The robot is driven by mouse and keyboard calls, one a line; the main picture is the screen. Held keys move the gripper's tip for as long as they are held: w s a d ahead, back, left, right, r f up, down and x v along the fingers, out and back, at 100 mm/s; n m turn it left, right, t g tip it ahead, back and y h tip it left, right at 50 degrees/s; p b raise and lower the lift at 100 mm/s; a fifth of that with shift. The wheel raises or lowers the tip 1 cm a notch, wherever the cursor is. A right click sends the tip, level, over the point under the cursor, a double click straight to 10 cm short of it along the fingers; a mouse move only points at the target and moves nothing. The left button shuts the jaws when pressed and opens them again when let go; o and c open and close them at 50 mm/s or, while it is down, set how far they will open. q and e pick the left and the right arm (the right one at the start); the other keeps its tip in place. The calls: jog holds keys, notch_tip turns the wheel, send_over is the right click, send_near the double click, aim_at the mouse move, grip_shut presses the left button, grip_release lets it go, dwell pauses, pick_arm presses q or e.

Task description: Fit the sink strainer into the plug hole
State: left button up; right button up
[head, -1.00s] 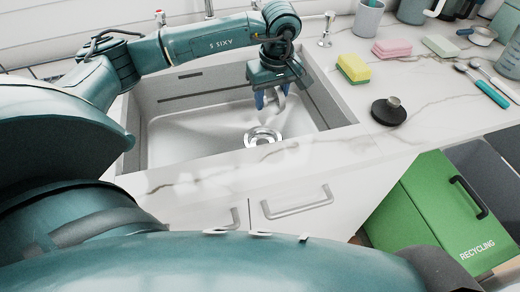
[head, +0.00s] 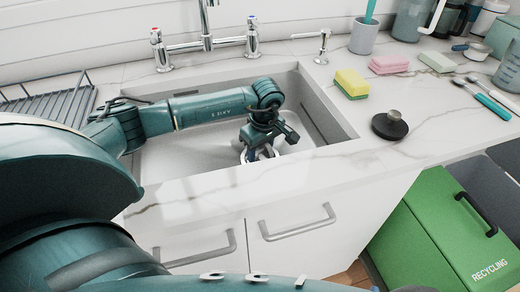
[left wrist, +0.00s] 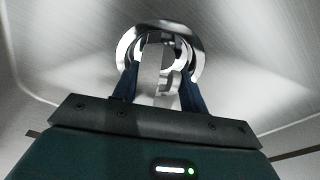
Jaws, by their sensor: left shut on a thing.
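My left gripper (head: 259,155) is low in the sink basin, pointing down over the plug hole (head: 271,153). In the left wrist view its two dark blue fingers (left wrist: 158,88) are shut on a shiny metal piece, which I take to be the sink strainer (left wrist: 153,66). Behind it is the bright ring of the plug hole (left wrist: 124,48). The strainer overlaps the ring in this view; I cannot tell whether it touches or sits in the hole. In the head view the arm mostly hides the strainer. My right gripper is not in view.
The sink's front rim (head: 215,178) and side walls surround the left arm. Taps (head: 207,42) stand behind the basin. On the right counter are a black stopper (head: 389,125), a yellow-green sponge (head: 351,83) and a pink sponge (head: 389,65). A drying rack (head: 50,105) lies left.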

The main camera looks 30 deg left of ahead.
pick_arm(q)
jog(key=shift+f, duration=0.1)
jog(key=shift+f, duration=0.15)
jog(key=o, duration=0.9)
jog(key=r, duration=0.4)
jog(key=d+r, duration=0.1)
jog(key=r, duration=0.7)
jog(key=shift+s+d+r, duration=0.15)
jog(key=shift+d+r, duration=0.05)
jog(key=shift+r, duration=0.05)
